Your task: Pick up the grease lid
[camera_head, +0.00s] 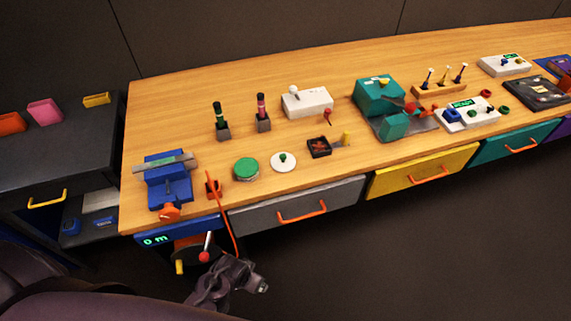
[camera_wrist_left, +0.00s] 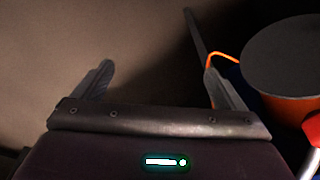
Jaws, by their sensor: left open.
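A white round disc with a small green knob (camera_head: 284,161), which looks like the grease lid, lies flat on the workbench (camera_head: 225,88). Just left of it stands a low round tin with a green top (camera_head: 246,169). My left gripper (camera_head: 263,287) is in front of the bench, below the drawer fronts, well apart from both. In the left wrist view the fingers of my left gripper (camera_wrist_left: 156,78) are spread with nothing between them. The disc and the tin cannot be made out in that view. My right gripper is not in view.
A blue vise (camera_head: 167,185) stands left of the tin. A crank with a red knob (camera_head: 204,256) and an orange cord hang at the bench front near my left gripper. A black tray (camera_head: 319,147) sits right of the disc. A grey drawer (camera_head: 290,208) is below.

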